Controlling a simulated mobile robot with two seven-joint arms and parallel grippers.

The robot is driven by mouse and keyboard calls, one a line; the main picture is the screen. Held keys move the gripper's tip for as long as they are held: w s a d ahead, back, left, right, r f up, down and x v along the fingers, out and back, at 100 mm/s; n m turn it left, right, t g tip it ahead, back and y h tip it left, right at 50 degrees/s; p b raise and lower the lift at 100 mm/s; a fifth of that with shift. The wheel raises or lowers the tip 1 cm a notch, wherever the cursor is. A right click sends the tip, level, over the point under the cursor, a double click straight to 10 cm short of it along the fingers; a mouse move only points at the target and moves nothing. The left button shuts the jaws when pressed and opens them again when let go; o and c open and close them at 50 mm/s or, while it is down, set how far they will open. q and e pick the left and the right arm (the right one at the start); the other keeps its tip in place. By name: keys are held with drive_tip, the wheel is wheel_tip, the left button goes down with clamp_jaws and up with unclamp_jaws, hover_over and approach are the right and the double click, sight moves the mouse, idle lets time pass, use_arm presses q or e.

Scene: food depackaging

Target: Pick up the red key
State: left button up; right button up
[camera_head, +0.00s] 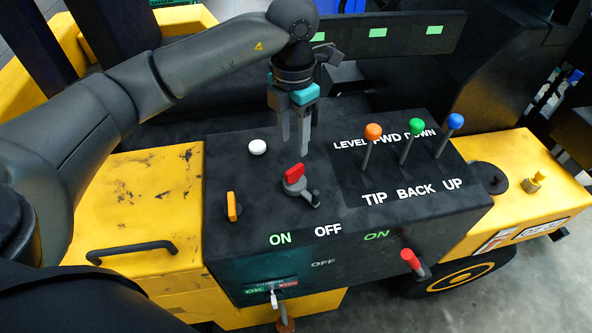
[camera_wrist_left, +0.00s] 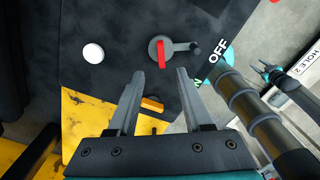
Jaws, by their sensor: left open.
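The red key (camera_head: 294,173) sits upright in a round grey switch on top of the black control panel (camera_head: 240,185), with a small dark lever beside it. In the left wrist view the red key (camera_wrist_left: 160,57) shows just ahead of the fingertips, roughly centred between them. My left gripper (camera_head: 293,147) points down above and slightly behind the key in the head view. In the left wrist view my left gripper (camera_wrist_left: 160,74) is open with nothing between its fingers. I cannot tell the exact height of the fingertips over the panel.
A white button (camera_head: 257,147) and an orange switch (camera_head: 232,207) lie left of the key. Levers with orange (camera_head: 373,131), green (camera_head: 416,126) and blue (camera_head: 456,121) knobs stand to the right. A red-tipped lever (camera_head: 411,260) sticks out from the front.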

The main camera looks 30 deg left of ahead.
sight(295, 168)
use_arm(q)
wheel_tip(295, 168, down, 3)
drive_tip(key=shift+f, duration=1.05)
wheel_tip(295, 168, down, 4)
drive_tip(key=shift+d+f+p, duration=0.1)
drive_tip(key=shift+f+p, duration=0.1)
drive_tip(key=shift+p, duration=0.2)
drive_tip(key=shift+f, duration=0.15)
clamp_jaws()
use_arm(e)
drive_tip(key=shift+w+r, duration=0.25)
drive_tip(key=shift+w, duration=0.25)
drive_tip(key=shift+w+r, duration=0.25)
drive_tip(key=shift+w, duration=0.2)
